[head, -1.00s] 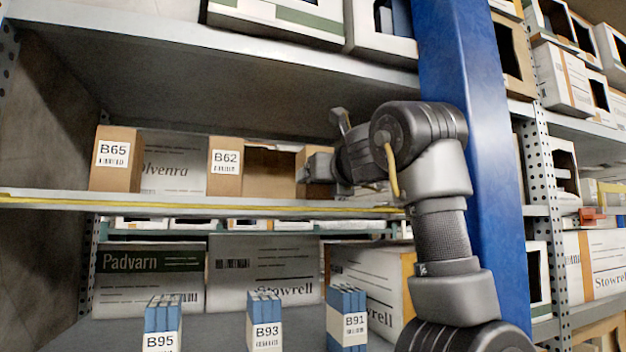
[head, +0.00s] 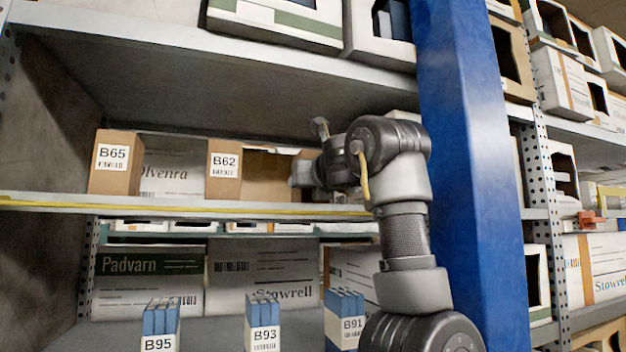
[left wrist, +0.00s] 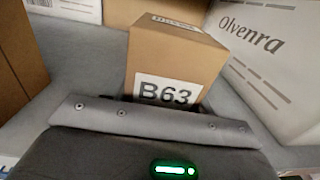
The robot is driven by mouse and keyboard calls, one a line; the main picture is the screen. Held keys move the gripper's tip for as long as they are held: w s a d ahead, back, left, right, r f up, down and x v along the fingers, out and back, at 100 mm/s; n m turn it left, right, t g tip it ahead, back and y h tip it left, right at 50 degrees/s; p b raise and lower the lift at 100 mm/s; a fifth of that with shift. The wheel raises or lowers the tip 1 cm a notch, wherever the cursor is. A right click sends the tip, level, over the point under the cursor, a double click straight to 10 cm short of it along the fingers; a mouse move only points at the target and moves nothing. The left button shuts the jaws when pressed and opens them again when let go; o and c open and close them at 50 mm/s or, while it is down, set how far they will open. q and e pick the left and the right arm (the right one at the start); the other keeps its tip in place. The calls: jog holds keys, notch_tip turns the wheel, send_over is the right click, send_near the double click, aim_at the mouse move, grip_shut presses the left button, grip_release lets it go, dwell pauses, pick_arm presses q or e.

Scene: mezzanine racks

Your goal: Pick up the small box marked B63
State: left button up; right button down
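The small brown box marked B63 (left wrist: 172,62) stands upright in the left wrist view, its label facing my gripper. My left gripper (left wrist: 165,102) is right in front of it, with dark finger parts just showing low at both sides of the label. They look spread apart, and I see no clear grip on the box. In the head view the arm comes up from the lower right, and its gripper (head: 298,174) is at the middle shelf, right of the box marked B62 (head: 224,178). It hides most of what stands behind it. My right gripper is not in view.
A brown box (left wrist: 15,60) stands close on the left and a white Olvenra box (left wrist: 262,60) close on the right. The shelf's yellow-striped edge (head: 180,205) runs below my gripper. A blue post (head: 470,150) stands right of my arm.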

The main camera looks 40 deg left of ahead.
pick_arm(q)
jog(key=shift+w+a+f, duration=0.1)
jog(key=shift+w+a, duration=0.05)
jog(key=shift+c, duration=2)
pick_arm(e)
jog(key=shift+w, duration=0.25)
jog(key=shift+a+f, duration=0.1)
pick_arm(q)
jog(key=shift+w+r+b, duration=0.2)
jog(key=shift+r+b, duration=0.15)
jog(key=shift+r, duration=0.3)
jog(key=s+d+r+b, duration=0.2)
jog(key=s+d+r, duration=0.1)
jog(key=s+r, duration=0.8)
jog(key=s, duration=0.3)
jog(key=shift+r, duration=0.4)
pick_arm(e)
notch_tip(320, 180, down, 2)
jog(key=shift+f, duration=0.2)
